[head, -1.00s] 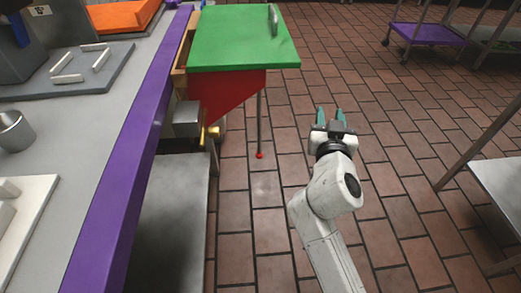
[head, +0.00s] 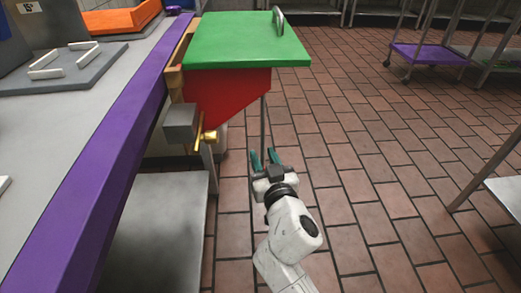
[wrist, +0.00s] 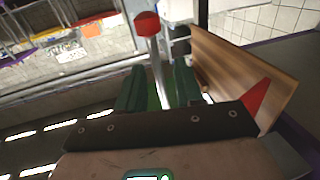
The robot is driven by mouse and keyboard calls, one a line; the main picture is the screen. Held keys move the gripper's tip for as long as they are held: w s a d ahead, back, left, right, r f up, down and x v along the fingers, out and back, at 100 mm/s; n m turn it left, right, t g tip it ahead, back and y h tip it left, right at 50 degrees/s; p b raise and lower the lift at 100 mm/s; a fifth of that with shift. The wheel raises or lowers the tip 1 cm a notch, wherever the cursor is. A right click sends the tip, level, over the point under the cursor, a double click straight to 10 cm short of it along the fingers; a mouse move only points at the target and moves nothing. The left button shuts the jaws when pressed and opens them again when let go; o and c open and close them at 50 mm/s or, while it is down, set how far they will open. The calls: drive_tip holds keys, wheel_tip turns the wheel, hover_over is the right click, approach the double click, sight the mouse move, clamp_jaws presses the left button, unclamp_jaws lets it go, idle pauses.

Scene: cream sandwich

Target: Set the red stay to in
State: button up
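A red triangular stay (head: 225,95) stands out below the green leaf (head: 245,45) at the counter's end. A thin metal rod (head: 263,120) hangs from near its outer end. In the wrist view the rod (wrist: 158,70) ends in a red knob (wrist: 147,24), and a red triangular piece (wrist: 257,97) shows at right. My gripper (head: 264,157) is open at the lower part of the rod. In the wrist view the rod appears between the fingers (wrist: 158,88); I cannot tell whether they touch it.
The purple-edged counter (head: 105,150) runs along the left, with a grey block (head: 180,123) and a brass-coloured part (head: 210,137) at its side. A metal shelf (head: 160,215) lies below. A metal table (head: 510,195) stands right. The tiled floor between is clear.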

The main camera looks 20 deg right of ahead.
drive_tip(key=shift+w+d, duration=0.15)
drive_tip(key=shift+w, duration=0.65)
drive_tip(key=shift+w+d, duration=0.1)
drive_tip(key=shift+w, duration=0.65)
clamp_jaws()
